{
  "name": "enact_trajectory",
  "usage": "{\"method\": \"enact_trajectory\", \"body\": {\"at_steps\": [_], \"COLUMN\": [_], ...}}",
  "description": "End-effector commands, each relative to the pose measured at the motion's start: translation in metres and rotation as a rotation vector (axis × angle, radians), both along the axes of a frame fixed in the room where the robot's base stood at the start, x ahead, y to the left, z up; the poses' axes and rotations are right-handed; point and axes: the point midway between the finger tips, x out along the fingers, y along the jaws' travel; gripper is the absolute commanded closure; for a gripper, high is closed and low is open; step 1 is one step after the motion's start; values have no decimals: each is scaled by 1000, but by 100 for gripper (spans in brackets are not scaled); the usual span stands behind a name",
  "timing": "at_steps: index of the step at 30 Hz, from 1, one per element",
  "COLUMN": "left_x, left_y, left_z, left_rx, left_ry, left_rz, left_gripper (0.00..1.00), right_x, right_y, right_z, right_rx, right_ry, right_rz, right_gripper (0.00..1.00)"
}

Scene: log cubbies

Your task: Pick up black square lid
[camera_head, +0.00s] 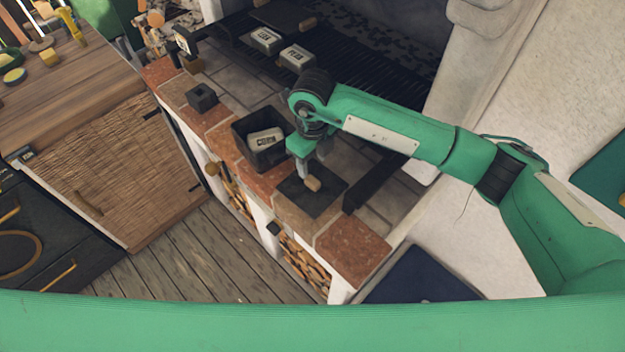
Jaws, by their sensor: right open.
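A black square lid (318,207) with a small wooden knob (312,184) lies flat on the brick ledge, near its front edge. My right gripper (309,170) is open, with its fingers pointing down just above the knob. I cannot tell whether a finger touches the knob. A black square pot (241,129) stands on the ledge to the left of the lid, uncovered, with a pale labelled block (266,139) inside. My left gripper is not in view.
Another dark lid with a wooden knob (308,23) lies on the grill (350,70) at the back, near two pale labelled blocks (297,57) (264,40). A small black holder (202,97) stands left on the ledge. A wooden counter (60,95) is at far left.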

Motion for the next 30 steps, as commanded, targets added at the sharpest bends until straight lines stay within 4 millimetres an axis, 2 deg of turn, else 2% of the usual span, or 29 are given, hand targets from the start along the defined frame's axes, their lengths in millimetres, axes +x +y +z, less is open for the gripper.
{"method": "enact_trajectory", "body": {"at_steps": [6,9,15,21,28,29,30], "left_x": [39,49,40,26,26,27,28], "left_y": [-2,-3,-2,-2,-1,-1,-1], "left_z": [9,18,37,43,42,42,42], "left_rx": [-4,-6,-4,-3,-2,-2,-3], "left_ry": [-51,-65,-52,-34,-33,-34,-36], "left_rz": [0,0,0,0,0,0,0], "left_gripper": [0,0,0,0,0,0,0], "right_x": [-1,-3,-8,-8,-7,-7,-7], "right_y": [0,0,0,0,0,0,0], "right_z": [-14,-19,-40,-63,-66,-66,-66], "right_rx": [1,1,0,1,1,1,1], "right_ry": [-1,2,3,1,-1,-1,0], "right_rz": [1,1,1,1,2,2,2], "right_gripper": [51,51,51,51,51,53,61]}}
